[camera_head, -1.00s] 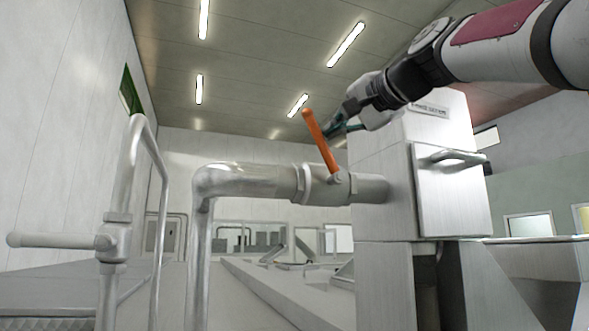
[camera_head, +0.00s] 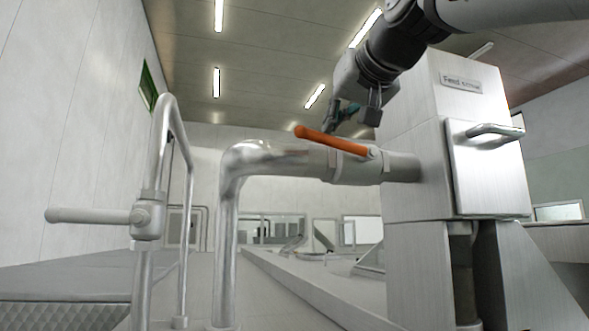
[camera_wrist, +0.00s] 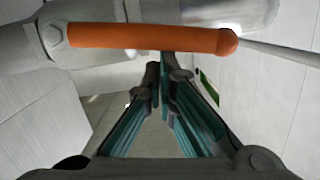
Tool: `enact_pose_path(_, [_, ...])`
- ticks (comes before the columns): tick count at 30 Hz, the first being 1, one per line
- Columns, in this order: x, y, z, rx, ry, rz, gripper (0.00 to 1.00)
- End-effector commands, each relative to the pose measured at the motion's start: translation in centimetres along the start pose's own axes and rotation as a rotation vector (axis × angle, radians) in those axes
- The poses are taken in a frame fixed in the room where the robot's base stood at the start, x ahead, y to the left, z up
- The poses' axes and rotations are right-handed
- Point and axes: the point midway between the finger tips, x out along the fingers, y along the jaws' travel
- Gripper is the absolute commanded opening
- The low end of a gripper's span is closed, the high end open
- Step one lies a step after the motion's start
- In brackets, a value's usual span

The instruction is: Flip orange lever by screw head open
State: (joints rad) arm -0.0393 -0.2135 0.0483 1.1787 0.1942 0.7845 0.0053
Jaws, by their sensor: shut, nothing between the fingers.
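The orange lever (camera_head: 333,142) sits on a valve in a horizontal metal pipe. It lies nearly along the pipe, its free end pointing left and slightly up, its pivot at the right by the screw head housing (camera_head: 418,150). My gripper (camera_head: 338,128) is shut and empty, just above and behind the lever in the head view. In the wrist view the orange lever (camera_wrist: 150,39) crosses the top of the picture, and my gripper's closed fingertips (camera_wrist: 163,72) are just below its middle. Whether they touch it I cannot tell.
The housing carries a sign (camera_head: 460,79) reading like "Feed screw" and a door with a handle (camera_head: 494,130). A bent pipe (camera_head: 229,195) drops left of the valve. A metal railing (camera_head: 161,150) and a white lever (camera_head: 90,216) stand at the left.

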Motion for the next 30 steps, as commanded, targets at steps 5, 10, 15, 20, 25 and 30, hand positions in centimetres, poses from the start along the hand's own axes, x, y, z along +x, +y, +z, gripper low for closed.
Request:
enact_pose_path(5, [0.3,-0.3,1.0,-0.103,-0.001,0.017,0.0])
enact_pose_path(10, [0.3,-0.5,1.6,-0.165,-0.002,0.028,0.0])
enact_pose_path(15, [0.4,-0.6,1.8,-0.194,-0.002,0.033,0.0])
enact_pose_path(20, [0.3,-0.6,1.8,-0.202,-0.002,0.035,0.0])
enact_pose_path(25, [0.3,-0.6,1.8,-0.202,-0.002,0.035,0.0])
enact_pose_path(30, [0.3,-0.6,1.8,-0.202,-0.002,0.035,0.0])
